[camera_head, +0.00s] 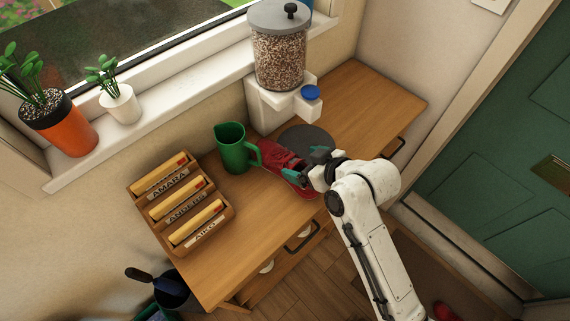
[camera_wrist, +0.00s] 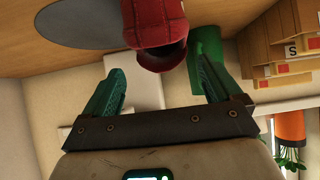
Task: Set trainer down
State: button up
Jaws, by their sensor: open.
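The red trainer (camera_head: 280,157) rests on the wooden top, beside the green jug and the grey round mat. Part of it is hidden behind my gripper (camera_head: 307,165). In the wrist view the red trainer (camera_wrist: 155,28) shows at the top, with its dark opening facing my gripper (camera_wrist: 160,68). The two green fingers are spread wide, one to each side of the trainer's near end, and do not appear to grip it.
The green jug (camera_head: 235,149) stands just left of the trainer. A labelled wooden rack (camera_head: 184,207) is further left. The grain dispenser (camera_head: 279,62) is behind, above the grey round mat (camera_head: 307,137). The top's right end (camera_head: 375,100) is clear. A red item (camera_head: 444,312) lies on the floor.

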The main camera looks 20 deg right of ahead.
jog(key=shift+a+p+x, duration=0.2)
jog(key=shift+p+x, duration=0.2)
jog(key=shift+x, duration=2.25)
jog(key=shift+s, duration=0.1)
jog(key=c, duration=1.3)
